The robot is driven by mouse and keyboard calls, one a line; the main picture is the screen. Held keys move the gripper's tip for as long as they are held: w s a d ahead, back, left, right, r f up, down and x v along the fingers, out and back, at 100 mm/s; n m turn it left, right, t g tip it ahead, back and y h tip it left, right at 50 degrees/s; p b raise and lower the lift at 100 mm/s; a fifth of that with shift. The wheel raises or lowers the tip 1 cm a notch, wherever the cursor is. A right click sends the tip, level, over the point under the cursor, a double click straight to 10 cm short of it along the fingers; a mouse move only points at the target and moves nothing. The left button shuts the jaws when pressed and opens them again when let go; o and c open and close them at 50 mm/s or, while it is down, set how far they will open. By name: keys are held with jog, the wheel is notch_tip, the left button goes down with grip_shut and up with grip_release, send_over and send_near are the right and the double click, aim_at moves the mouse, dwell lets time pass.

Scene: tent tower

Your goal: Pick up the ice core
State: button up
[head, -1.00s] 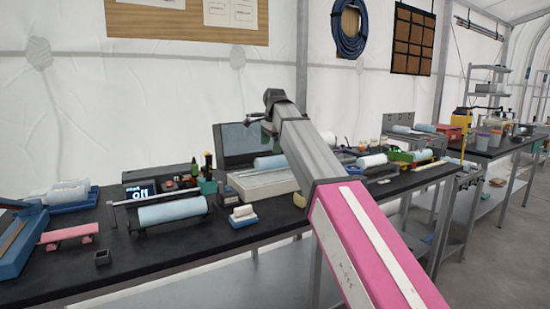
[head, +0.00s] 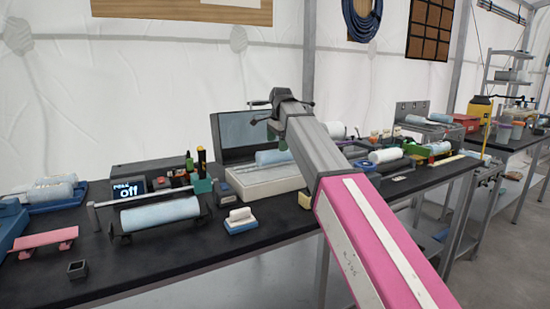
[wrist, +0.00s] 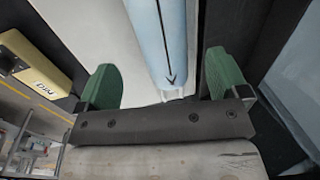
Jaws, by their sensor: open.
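The fingers are open and stand apart, with a gap to the core on each side. In the head view the core (head: 270,157) appears to be the one on the white tray (head: 258,184) before the dark screen. My arm partly covers that tray. My fingers show only as a bit of green there (head: 281,143).
A yellow block (head: 305,200) stands by the tray's right end and shows left in the wrist view (wrist: 40,70). Another blue core (head: 160,212) lies in a dark cradle to the left. A small blue-based block (head: 240,220) sits in front. Dark bench top is bare near the front edge.

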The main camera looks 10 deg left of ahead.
aim_at(275, 150)
jog(key=shift+w+a+f, duration=0.1)
jog(key=shift+a+f, duration=0.1)
jog(key=shift+f, duration=0.75)
jog(key=shift+w+a+f, duration=0.15)
jog(key=shift+f, duration=0.8)
jog(key=shift+w+a+f, duration=0.1)
jog(key=shift+a+f, duration=0.1)
jog(key=shift+f, duration=0.75)
jog(key=c, duration=1.3)
